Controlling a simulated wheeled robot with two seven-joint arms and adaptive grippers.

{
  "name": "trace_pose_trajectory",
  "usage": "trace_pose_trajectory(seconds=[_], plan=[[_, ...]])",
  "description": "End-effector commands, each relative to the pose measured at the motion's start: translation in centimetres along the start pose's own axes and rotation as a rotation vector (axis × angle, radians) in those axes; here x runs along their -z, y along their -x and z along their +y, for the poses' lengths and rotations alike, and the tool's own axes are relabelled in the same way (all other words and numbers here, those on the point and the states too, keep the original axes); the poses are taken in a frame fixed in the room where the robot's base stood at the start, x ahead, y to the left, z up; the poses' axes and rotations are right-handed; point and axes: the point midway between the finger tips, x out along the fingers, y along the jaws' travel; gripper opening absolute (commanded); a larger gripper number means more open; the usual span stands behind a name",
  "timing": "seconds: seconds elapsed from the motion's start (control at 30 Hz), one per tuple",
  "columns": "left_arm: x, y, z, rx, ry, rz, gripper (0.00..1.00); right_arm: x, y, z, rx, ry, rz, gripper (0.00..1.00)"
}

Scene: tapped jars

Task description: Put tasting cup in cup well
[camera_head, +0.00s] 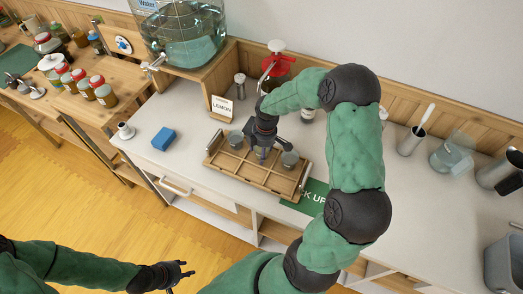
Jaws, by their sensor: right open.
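A wooden tray (227,168) with handles at its ends lies on the white counter. My left gripper (188,270) is open and empty, low in front of the counter, away from the tray.
A blue sponge (164,138) and a small cup on a saucer (125,131) are at left. A LEMON sign (222,106), a water jar (185,35) and a red-topped jar (275,68) stand behind. A green mat (309,197) lies right of the tray.

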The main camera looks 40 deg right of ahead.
Motion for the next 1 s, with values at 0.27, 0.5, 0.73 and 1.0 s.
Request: trace_pose_trajectory(seconds=[0.27,0.5,0.73,1.0], plan=[[0.0,0.9,0.3,0.000,0.000,0.000,0.40,0.1,3.5,0.1,-0.005,0.001,0.001,0.66],[-0.1,1.8,0.6,0.000,0.000,0.000,0.40,0.1,8.4,0.1,-0.004,0.000,0.001,0.66],[-0.1,2.2,0.8,0.000,0.000,0.000,0.40,0.0,11.4,0.0,-0.002,0.000,0.000,0.66],[-0.1,2.3,0.8,0.000,0.000,0.000,0.40,0.0,12.3,0.0,0.000,0.000,0.000,0.66]])
